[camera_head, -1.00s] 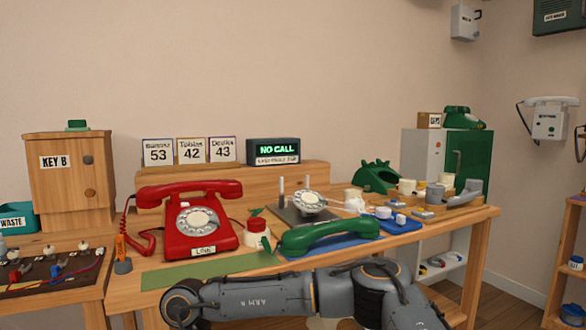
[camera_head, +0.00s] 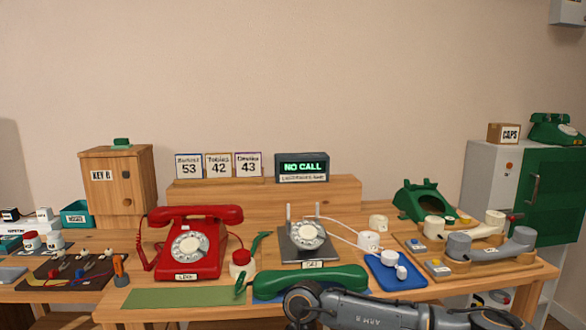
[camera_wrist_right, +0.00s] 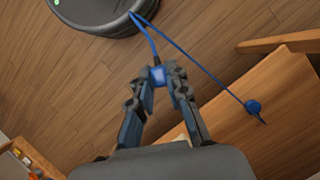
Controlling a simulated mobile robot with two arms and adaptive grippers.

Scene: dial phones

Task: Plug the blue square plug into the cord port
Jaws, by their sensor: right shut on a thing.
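The blue square plug (camera_wrist_right: 158,75) is in the right wrist view, between the fingertips of my right gripper (camera_wrist_right: 157,80), which is shut on it. A thin blue cord (camera_wrist_right: 190,58) rises from the plug, loops near the top and runs down right to a round blue end (camera_wrist_right: 253,107). The plug is held over the wood floor, beside a wooden edge. In the head view only part of my right arm shows, at the bottom right; the gripper and plug are out of that view. My left gripper is not in view. I cannot identify the cord port.
The table holds a red dial phone (camera_head: 195,242), a grey dial phone (camera_head: 303,240), a green handset (camera_head: 310,283), a green phone body (camera_head: 422,200) and a blue tray (camera_head: 412,281). In the wrist view, a wooden surface (camera_wrist_right: 265,125) lies close to the right of the gripper.

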